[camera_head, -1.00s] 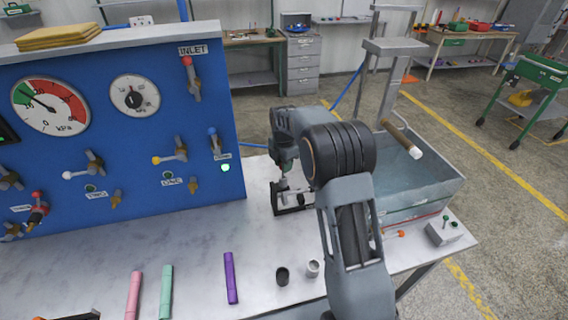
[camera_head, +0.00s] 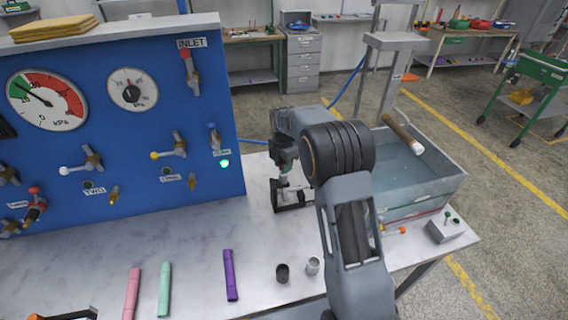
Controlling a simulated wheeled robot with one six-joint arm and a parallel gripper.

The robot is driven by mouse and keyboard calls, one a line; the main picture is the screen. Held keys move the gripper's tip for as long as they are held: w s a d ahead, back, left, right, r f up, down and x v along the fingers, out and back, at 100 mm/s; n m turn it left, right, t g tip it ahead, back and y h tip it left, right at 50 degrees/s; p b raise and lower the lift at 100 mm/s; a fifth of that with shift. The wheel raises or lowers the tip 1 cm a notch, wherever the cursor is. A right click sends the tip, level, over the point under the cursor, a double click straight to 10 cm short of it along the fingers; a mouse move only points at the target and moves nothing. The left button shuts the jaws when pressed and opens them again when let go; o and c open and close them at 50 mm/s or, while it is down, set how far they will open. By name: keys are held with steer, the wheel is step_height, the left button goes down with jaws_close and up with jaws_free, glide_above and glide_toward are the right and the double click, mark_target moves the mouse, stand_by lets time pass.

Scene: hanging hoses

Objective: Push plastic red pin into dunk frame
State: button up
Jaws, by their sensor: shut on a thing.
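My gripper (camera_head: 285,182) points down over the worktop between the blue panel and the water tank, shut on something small. My arm and wrist hide most of what it holds, and I cannot make out its colour. A small black frame (camera_head: 292,206) stands right at the fingertips; I cannot tell whether it is the dunk frame or touches the held thing. A small orange-red pin (camera_head: 396,230) lies on the worktop in front of the tank. A tall grey frame (camera_head: 388,42) rises behind the tank.
A grey block (camera_head: 446,230) with green pins stands at the right edge. Two cups, black (camera_head: 282,274) and grey (camera_head: 313,266), and pink, green and purple hose pieces (camera_head: 230,275) lie in front.

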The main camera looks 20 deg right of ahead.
steer(key=shift+f+b, duration=0.35)
steer(key=shift+f, duration=0.25)
steer(key=o, duration=1)
steer(key=shift+o, duration=0.2)
step_height(320, 180, up, 14)
steer(key=b, duration=0.1)
